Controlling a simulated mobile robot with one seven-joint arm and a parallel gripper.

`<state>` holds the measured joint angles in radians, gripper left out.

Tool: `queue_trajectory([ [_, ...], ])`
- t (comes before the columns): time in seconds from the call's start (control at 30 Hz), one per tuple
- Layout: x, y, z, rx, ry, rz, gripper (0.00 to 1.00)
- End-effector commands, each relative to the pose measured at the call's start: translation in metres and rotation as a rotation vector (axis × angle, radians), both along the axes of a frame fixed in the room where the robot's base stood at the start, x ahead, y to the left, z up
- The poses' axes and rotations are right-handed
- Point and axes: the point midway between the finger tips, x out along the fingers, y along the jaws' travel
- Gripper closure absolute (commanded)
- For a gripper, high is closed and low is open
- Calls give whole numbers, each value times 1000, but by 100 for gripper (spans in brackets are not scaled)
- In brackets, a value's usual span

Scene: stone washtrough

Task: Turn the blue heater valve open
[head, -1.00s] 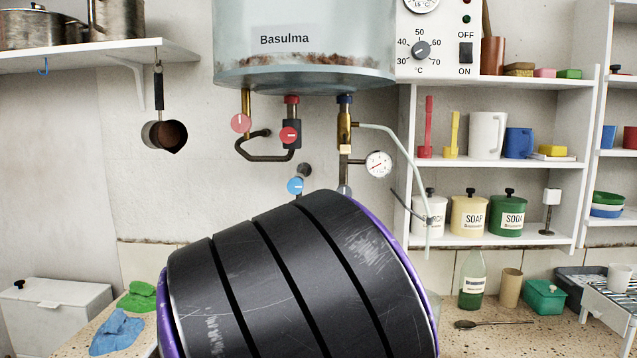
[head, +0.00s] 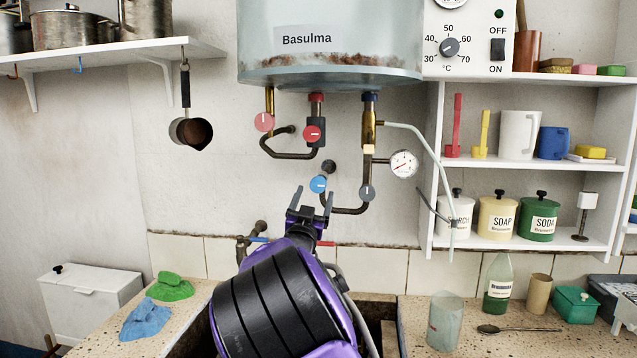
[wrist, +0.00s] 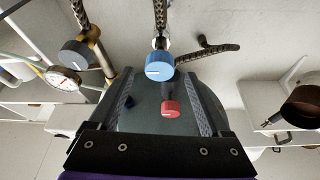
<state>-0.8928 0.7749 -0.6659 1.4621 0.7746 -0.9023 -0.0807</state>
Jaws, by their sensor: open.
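The blue heater valve (head: 318,184) is a round blue knob with a white mark, on piping below the water heater (head: 330,50). In the head view my gripper (head: 312,203) is open, its fingers pointing up just below the knob. In the wrist view the blue knob (wrist: 160,66) lies ahead, near the middle, between the lines of the two fingers (wrist: 158,88). The jaws look empty, and I cannot tell whether either finger touches the knob. Its white mark looks near horizontal in the wrist view.
A grey knob (head: 366,193) and a pressure gauge (head: 404,164) sit right of the blue valve. Red knobs (head: 313,133) and (head: 264,122) are above. A tap (head: 250,238) is on the wall at lower left. Shelves (head: 520,162) stand at right.

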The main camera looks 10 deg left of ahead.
Motion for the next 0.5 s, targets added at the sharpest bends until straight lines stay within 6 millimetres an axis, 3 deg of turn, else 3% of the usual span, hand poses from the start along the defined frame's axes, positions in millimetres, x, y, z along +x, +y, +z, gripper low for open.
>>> queue_trajectory([
  [0.2, 33, -4, 15, -1, -2, -2, 18],
  [0.5, 51, -5, 21, 0, 0, 0, 18],
])
